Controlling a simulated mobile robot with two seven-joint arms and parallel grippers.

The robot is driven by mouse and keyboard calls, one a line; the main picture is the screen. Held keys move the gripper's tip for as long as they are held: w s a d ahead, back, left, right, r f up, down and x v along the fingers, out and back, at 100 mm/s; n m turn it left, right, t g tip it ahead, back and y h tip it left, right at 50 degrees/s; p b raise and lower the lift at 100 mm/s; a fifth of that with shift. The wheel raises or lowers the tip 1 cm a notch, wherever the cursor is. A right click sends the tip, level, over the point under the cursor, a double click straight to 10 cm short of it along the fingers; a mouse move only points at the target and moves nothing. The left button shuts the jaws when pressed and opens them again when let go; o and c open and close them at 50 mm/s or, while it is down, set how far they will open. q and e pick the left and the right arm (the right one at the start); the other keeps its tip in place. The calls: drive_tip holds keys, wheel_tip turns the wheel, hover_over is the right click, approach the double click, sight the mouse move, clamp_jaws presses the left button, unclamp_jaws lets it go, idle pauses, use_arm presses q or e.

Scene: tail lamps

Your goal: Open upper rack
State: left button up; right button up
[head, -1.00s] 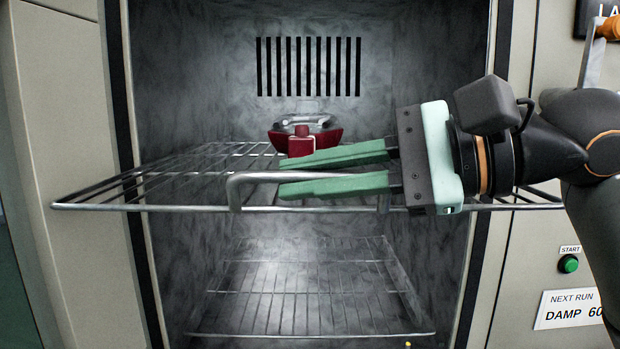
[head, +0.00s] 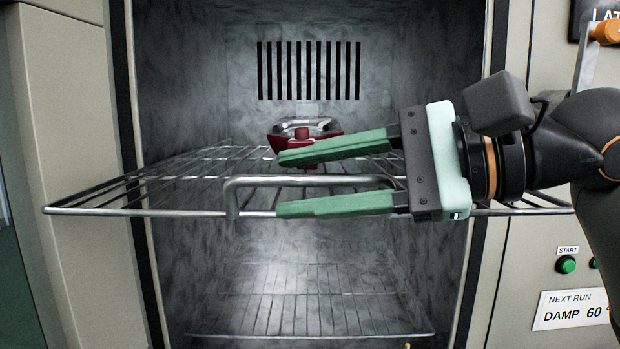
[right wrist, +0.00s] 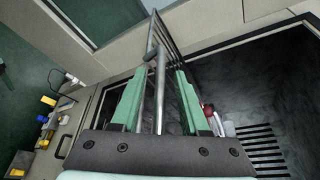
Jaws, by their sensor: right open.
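The upper rack (head: 110,203) is a wire shelf that sticks out of the chamber toward me, past the door frame. Its raised bar handle (head: 310,181) is at the middle of the front edge. My right gripper (head: 278,184) comes in from the right, open, with one green finger above the handle bar and one below it. In the right wrist view the handle bar (right wrist: 160,90) runs between the two spread fingers (right wrist: 153,83). A red and clear tail lamp (head: 308,138) sits on the rack behind the upper finger, partly hidden. My left gripper is not in view.
A lower wire rack (head: 310,310) lies inside the chamber below. The chamber's side walls and frame border the rack. A green start button (head: 566,264) and a "NEXT RUN" label (head: 571,309) are on the right panel.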

drive_tip(key=v, duration=1.2)
drive_tip(key=shift+d, duration=0.25)
